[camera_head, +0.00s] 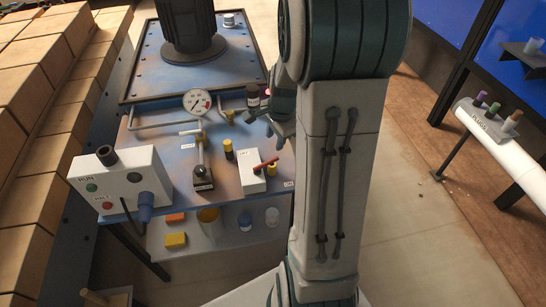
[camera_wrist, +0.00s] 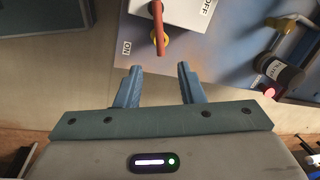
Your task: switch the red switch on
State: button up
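The red switch (camera_head: 264,164) is a red lever on a white box (camera_head: 252,182) on the blue worktop. In the wrist view the red lever (camera_wrist: 158,30) points down from the white box (camera_wrist: 185,14) toward my gripper, over a yellow knob. OFF is printed on the box, and an ON label (camera_wrist: 127,47) lies on the worktop to the left of the lever. My gripper (camera_wrist: 160,86) is open, with nothing between its fingers; the lever tip is a little beyond them, apart. In the head view my arm hides part of the gripper.
A black labelled cylinder (camera_wrist: 278,75) and a glowing red light (camera_wrist: 269,92) are right of my fingers. A black-and-yellow post (camera_head: 228,149), a gauge (camera_head: 197,102) and a RUN/HALT box (camera_head: 120,180) stand left of the switch.

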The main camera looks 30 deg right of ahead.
aim_at(271, 160)
jog(key=f, duration=0.3)
jog(key=w+f, duration=0.1)
jog(key=f, duration=0.3)
jog(key=w+f, duration=0.1)
jog(key=f, duration=0.2)
jog(key=shift+w+a+f+b, duration=0.1)
jog(key=shift+f+b, duration=0.25)
jog(key=shift+f, duration=0.05)
grip_shut()
